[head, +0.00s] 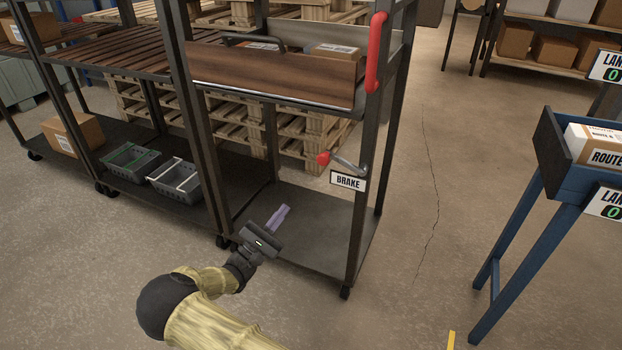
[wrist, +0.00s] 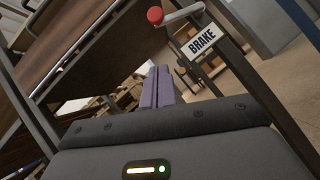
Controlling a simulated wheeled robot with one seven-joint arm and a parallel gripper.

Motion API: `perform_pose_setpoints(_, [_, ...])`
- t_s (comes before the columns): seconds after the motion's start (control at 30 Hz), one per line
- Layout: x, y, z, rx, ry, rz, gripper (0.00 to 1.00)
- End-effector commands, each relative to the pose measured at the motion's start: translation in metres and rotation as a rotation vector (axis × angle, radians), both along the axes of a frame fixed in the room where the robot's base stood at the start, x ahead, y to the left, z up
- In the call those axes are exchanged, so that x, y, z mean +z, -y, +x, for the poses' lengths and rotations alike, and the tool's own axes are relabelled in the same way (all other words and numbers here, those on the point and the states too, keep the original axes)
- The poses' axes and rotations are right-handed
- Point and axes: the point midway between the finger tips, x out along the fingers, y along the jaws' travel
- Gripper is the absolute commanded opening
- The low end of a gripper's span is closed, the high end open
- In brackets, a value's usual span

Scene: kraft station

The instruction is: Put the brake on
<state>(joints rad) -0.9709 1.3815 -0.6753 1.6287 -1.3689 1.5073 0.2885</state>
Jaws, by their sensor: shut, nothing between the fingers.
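The brake lever (head: 343,161) is a grey metal handle with a red knob at its left end, mounted on the front right post of the dark metal cart (head: 356,200). A white BRAKE sign (head: 347,181) hangs just below it. In the head view my gripper (head: 281,212) is lower and to the left of the lever, in front of the cart, apart from it. Its two purple fingers are together and hold nothing. In the wrist view the fingers (wrist: 157,82) point up toward the cart, and the red knob and lever (wrist: 172,15) show above them, near the sign (wrist: 201,41).
A red vertical handle (head: 377,52) is on the same post above the lever. A wooden-fronted shelf (head: 270,78) holds boxes above the lower deck (head: 310,225). A blue stand (head: 525,225) is at the right, with open floor between it and the cart.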

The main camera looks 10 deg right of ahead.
Motion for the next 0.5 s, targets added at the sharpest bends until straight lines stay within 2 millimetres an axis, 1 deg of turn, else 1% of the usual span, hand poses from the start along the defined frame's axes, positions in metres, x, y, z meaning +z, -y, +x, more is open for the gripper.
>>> perform_pose_setpoints(0.17, [0.001, 0.003, 0.002, -0.003, -0.001, 0.002, 0.0])
perform_pose_setpoints(0.27, [0.006, 0.009, 0.006, -0.003, 0.0, 0.003, 0.0])
perform_pose_setpoints(0.5, [0.023, 0.037, 0.024, -0.007, 0.0, 0.005, 0.0])
